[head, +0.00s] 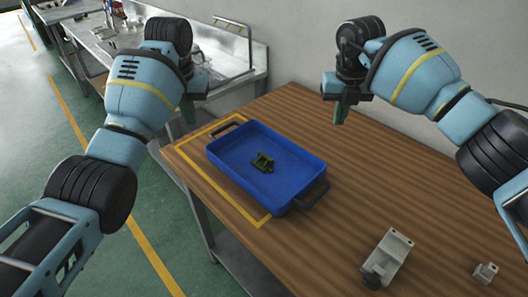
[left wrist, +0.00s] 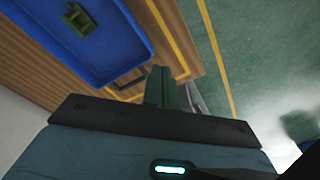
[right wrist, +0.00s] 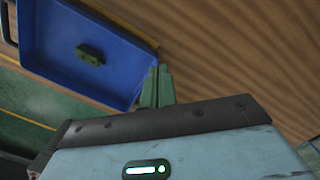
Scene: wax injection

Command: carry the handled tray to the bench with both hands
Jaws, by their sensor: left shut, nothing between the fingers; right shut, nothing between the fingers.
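The blue tray (head: 225,168) sits on the wooden bench (head: 370,190). It has a dark handle at its far-left end (head: 225,130) and another at its near-right end (head: 312,194). A dark green part (head: 263,162) lies inside it. My left gripper (head: 189,115) is shut and empty, above and left of the far handle; in the left wrist view its fingers (left wrist: 160,86) appear beside that handle (left wrist: 128,80). My right gripper (head: 338,116) is shut and empty above the bench, right of the tray; the tray also shows in the right wrist view (right wrist: 45,55).
Yellow tape (head: 225,190) marks the bench's left end, partly under the tray. A grey block fixture (head: 388,256) and a small grey piece (head: 486,272) lie near the front right. A metal bench (head: 228,75) stands behind. The bench's right middle is clear.

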